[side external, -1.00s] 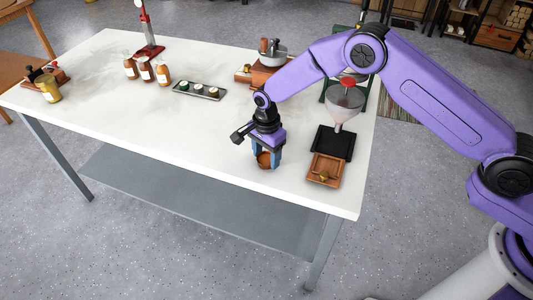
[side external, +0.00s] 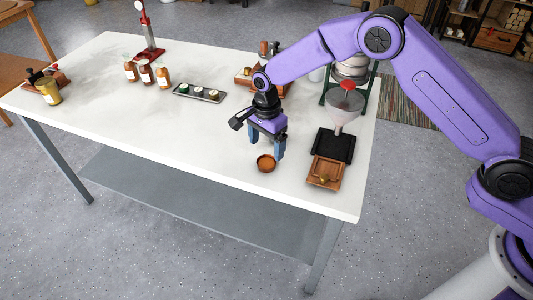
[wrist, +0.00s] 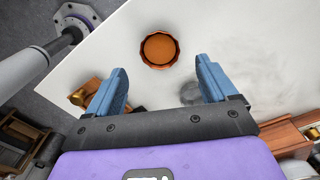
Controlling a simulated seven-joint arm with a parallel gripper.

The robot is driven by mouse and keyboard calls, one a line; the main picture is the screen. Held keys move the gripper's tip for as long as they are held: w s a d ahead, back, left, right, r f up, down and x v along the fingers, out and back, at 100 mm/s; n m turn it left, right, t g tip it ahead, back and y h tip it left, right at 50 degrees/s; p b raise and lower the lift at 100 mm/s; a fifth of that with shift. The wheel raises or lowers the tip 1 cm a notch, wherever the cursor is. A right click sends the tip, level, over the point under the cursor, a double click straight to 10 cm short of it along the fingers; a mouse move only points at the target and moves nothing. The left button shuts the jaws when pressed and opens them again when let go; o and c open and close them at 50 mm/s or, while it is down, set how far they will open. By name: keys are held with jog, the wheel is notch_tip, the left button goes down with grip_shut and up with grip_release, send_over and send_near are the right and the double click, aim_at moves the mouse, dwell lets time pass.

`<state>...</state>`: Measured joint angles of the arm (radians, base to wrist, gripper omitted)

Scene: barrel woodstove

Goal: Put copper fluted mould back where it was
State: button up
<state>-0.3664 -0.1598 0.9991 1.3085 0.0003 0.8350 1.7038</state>
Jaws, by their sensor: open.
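The copper fluted mould (side external: 265,163) is a small round orange-brown cup. It sits on the white table near its front edge, left of the wooden tray. In the wrist view the mould (wrist: 160,50) stands upright and empty, ahead of and between the fingertips. My gripper (side external: 267,150) is open, just above and behind the mould, holding nothing. Its two blue fingers (wrist: 159,82) show wide apart in the wrist view, clear of the mould.
A wooden tray (side external: 325,174) with a small brass piece and a black mat (side external: 333,145) under a funnel (side external: 345,105) stand to the right. A dark tray of small jars (side external: 199,92) and several bottles (side external: 146,73) stand farther back. The table's left front is clear.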

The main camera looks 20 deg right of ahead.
aim_at(267, 162)
notch_tip(267, 162, up, 7)
jog(key=shift+f, duration=0.2)
jog(key=s+d+r+n, duration=0.4)
jog(key=s+r+n, duration=0.15)
jog(key=s, duration=0.25)
jog(key=s+d+r+n, duration=0.3)
jog(key=s+r+n, duration=0.2)
jog(key=s+n, duration=0.3)
jog(key=s+d+n, duration=0.6)
jog(key=s+d, duration=0.2)
jog(key=s, duration=0.2)
jog(key=s+d+n, duration=0.6)
jog(key=s+d, duration=0.2)
jog(key=s, duration=0.3)
jog(key=shift+s+d+r, duration=0.2)
jog(key=shift+n, duration=0.25)
